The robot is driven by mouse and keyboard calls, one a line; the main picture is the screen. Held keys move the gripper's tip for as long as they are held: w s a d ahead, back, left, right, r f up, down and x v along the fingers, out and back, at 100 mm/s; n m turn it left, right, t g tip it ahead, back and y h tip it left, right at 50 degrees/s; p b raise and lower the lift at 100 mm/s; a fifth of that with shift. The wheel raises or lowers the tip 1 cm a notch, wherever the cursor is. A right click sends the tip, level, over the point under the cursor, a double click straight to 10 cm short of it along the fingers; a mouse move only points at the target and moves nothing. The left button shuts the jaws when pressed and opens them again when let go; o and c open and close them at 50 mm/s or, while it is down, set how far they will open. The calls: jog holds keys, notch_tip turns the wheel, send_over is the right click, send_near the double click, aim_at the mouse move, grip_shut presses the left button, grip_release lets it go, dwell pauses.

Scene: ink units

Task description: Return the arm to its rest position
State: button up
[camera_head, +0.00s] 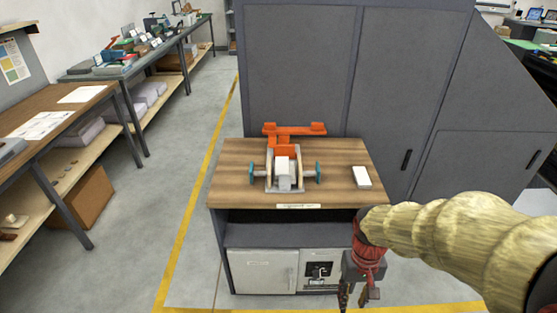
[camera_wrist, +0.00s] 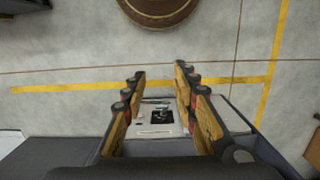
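My arm (camera_head: 440,235), in a pale tan segmented cover, reaches in from the right of the head view. My gripper (camera_head: 354,300) hangs downward from its red wrist, in front of the cabinet's right side. In the wrist view my gripper (camera_wrist: 160,76) has its two yellow-and-black fingers apart, with nothing between them. Behind the gap shows the cabinet's lower front panel. The gripper looks clear of the cabinet, though the exact distance is hard to tell.
A wood-topped cabinet (camera_head: 230,178) carries an orange and grey fixture (camera_head: 285,165) holding a white block, with teal knobs. A small white block (camera_head: 361,177) lies at right. Grey partitions (camera_head: 300,70) stand behind. Benches (camera_head: 60,105) line the left. Floor between is open.

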jog(key=s+r+t+p, duration=0.1)
jog(key=s+r+t, duration=0.2)
jog(key=r, duration=0.8)
jog(key=s+r+t+p, duration=0.1)
jog(key=s+r+t, duration=0.2)
jog(key=r, duration=0.8)
jog(key=shift+s+t, duration=0.2)
jog(key=shift+t, duration=0.2)
jog(key=shift+a, duration=0.15)
